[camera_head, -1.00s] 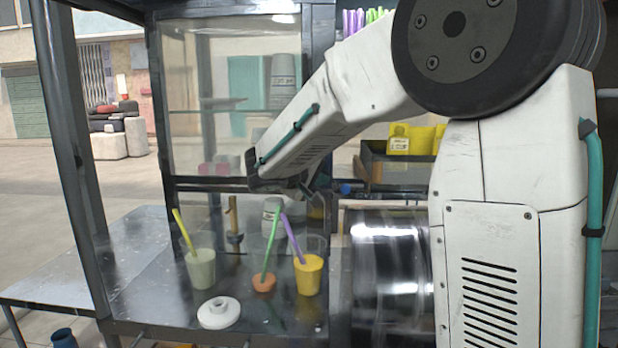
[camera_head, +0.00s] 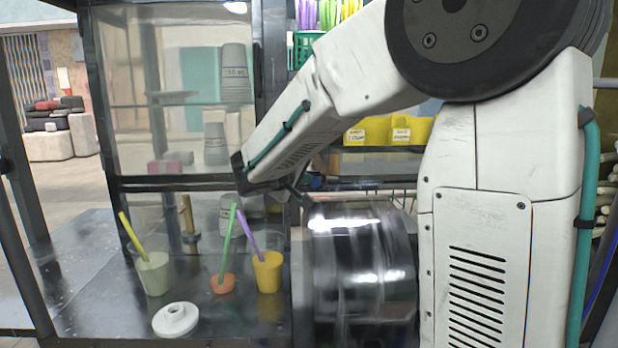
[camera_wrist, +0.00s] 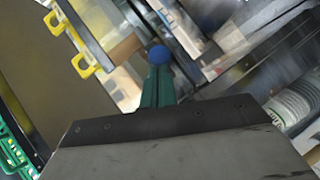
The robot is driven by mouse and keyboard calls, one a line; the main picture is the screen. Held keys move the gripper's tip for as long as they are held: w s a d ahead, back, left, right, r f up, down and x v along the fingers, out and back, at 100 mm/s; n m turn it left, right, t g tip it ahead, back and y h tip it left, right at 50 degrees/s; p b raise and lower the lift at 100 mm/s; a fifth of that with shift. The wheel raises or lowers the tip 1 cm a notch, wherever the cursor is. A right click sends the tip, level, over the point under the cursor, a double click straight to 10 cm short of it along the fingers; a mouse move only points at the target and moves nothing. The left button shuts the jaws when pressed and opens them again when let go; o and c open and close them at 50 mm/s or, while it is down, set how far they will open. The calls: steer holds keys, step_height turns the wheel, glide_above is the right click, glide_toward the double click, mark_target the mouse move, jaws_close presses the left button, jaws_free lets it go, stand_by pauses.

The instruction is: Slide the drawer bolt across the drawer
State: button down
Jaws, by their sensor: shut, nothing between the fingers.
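My gripper (camera_wrist: 158,90) shows in the wrist view as narrow green fingers, shut and empty. A round blue knob (camera_wrist: 160,55) shows right at the fingertips; I cannot tell whether they touch it. It may be the drawer bolt's end, but the bolt and drawer cannot be made out clearly.
A shiny metal drum (camera_head: 360,260) stands below my arm. Cups with straws, including a yellow cup (camera_head: 267,272), and a white lid (camera_head: 175,319) stand on the counter at left. Yellow bins (camera_head: 390,131) sit on a shelf behind my arm. Clear panels front the stall.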

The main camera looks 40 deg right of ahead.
steer(key=shift+s+d, duration=0.15)
steer(key=w+a+v, duration=0.1)
steer(key=w+v, duration=0.1)
steer(key=v, duration=1.1)
steer(key=shift+w+r, duration=0.25)
steer(key=shift+r, duration=0.15)
steer(key=shift+d, duration=0.1)
